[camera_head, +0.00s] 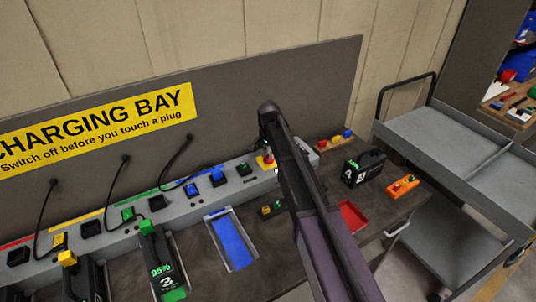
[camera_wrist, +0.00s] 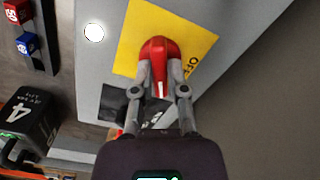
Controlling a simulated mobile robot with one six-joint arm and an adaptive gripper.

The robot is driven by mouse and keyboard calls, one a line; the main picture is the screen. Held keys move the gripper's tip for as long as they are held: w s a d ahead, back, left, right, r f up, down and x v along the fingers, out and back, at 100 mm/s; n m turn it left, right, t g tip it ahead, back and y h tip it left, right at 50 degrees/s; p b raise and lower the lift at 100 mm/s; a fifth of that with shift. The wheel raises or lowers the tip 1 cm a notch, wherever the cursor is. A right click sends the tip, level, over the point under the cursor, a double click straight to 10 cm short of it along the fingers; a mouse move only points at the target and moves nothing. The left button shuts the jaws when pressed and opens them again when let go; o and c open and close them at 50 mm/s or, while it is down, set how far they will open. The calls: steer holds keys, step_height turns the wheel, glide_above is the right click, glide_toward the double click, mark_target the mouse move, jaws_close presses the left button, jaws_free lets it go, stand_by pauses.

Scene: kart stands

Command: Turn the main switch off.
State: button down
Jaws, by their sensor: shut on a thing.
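The main switch is a red knob (camera_wrist: 159,47) with a white mark, on a yellow plate (camera_wrist: 132,38). Part of the word OFF shows on the plate to the knob's lower right. In the wrist view my gripper (camera_wrist: 160,76) is shut on the knob, one grey finger on each side. The white mark points down the picture, toward my gripper's palm, not at the lettering. In the head view the yellow plate (camera_head: 263,163) sits at the right part of the grey charging strip. My arm crosses in front and hides most of the gripper there.
A white round light (camera_wrist: 94,33) is beside the plate. Battery 4 (camera_head: 363,168), an orange box (camera_head: 402,187) and a red tray (camera_head: 352,216) are on the bench at right. Battery 3 (camera_head: 160,268) and a blue-floored bay (camera_head: 233,243) are at left. A grey trolley (camera_head: 430,135) stands right.

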steer(key=n, duration=0.6)
steer(key=shift+s, duration=0.15)
steer(key=n, duration=0.6)
steer(key=shift+n, duration=0.3)
steer(key=c, duration=0.7)
jaws_free()
steer(key=shift+o, duration=0.2)
steer(key=shift+r, duration=0.1)
